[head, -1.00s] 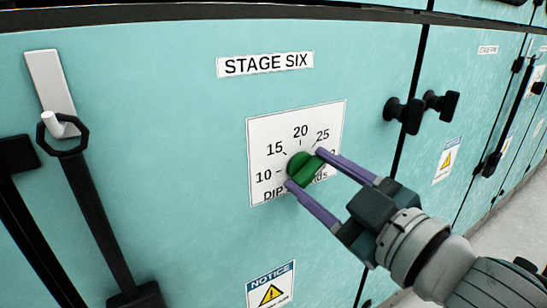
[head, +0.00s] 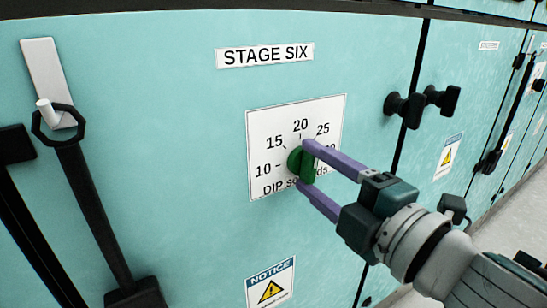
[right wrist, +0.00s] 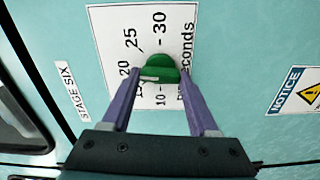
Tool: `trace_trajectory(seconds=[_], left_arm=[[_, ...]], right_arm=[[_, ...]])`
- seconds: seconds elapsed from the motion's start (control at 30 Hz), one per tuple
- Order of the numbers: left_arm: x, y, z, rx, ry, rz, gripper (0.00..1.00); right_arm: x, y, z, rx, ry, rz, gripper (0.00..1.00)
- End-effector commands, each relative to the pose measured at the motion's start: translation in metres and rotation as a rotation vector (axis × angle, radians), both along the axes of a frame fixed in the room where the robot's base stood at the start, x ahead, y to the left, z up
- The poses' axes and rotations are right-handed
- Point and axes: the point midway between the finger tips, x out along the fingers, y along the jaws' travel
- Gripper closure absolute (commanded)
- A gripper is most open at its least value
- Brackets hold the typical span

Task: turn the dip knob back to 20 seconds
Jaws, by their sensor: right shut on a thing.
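The green dip knob (head: 296,161) sits on a white dial plate (head: 265,128) marked 10, 15, 20, 25 and 30, with "DIP seconds" below. My right gripper (head: 306,166) is shut on the knob, one purple finger above and one below its grip bar. The bar stands nearly upright, roughly in line with the 20 mark. In the right wrist view the knob (right wrist: 163,66) lies between the fingertips (right wrist: 159,73), and a white mark on it points toward the 20 side. The fingers partly hide the knob and the 30. My left gripper is out of view.
A "STAGE SIX" label (head: 264,55) is above the dial and a notice sticker (head: 270,284) below. A black-handled lever (head: 92,215) hangs at left. Black door knobs (head: 420,105) stick out at right. The panel around the dial is flat and clear.

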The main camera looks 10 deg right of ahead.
Motion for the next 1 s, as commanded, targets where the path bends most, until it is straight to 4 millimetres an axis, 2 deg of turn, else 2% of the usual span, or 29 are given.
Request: trace_trajectory(seconds=[0.3,0.77,0.8,1.0], left_arm=[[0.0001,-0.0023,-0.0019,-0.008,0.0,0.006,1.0],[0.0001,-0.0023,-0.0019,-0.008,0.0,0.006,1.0],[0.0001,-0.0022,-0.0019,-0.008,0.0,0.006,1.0],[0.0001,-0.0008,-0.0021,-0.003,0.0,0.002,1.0]], right_arm=[[-0.0001,0.0,-0.0003,-0.089,-0.032,0.0,0.95],[-0.0001,0.0,-0.0002,-0.102,-0.037,0.0,0.95],[0.0,0.0,-0.0002,-0.102,-0.037,0.0,0.38],[0.0,-0.0001,-0.0003,-0.101,-0.037,0.0,0.15]])
